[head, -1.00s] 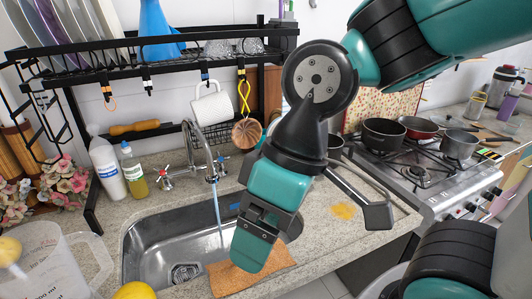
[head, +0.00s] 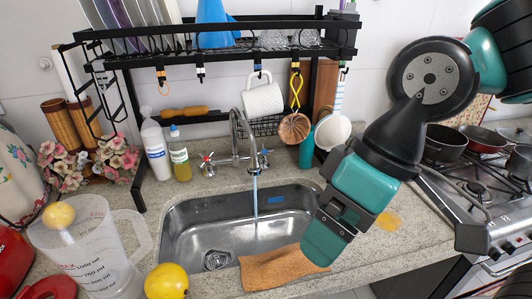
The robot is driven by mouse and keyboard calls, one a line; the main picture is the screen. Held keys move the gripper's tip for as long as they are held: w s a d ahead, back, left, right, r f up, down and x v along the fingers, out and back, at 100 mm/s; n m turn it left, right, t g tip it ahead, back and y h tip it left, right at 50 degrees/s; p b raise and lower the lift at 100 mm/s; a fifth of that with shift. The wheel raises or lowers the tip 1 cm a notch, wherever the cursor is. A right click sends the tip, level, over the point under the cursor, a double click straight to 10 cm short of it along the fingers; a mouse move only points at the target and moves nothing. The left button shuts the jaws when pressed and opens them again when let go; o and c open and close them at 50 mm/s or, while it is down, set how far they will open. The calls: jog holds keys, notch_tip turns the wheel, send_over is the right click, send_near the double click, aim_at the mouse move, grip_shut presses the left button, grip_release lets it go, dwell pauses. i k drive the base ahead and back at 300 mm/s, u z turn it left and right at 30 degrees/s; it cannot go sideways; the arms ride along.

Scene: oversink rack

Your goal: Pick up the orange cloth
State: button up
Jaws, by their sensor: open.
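The orange cloth (head: 283,270) lies flat over the front edge of the sink, at the bottom middle of the head view. My gripper (head: 322,243) is in front of the counter at the sink's right end, in line with the cloth's right end and covering a little of it. Its fingers point down and are largely hidden behind its teal and black body. It is open, and no object shows in it. I cannot tell how high it is above the cloth.
The steel sink (head: 178,228) has a running tap (head: 236,150) behind it. A yellow fruit (head: 167,282) and a measuring jug (head: 92,250) stand to the left. The stove (head: 440,195) is at the right.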

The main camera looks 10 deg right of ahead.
aim_at(278, 267)
jog(key=z, duration=1.75)
jog(key=k, duration=1.1)
jog(key=u, duration=1.75)
jog(key=i, duration=0.5)
jog(key=z, duration=0.1)
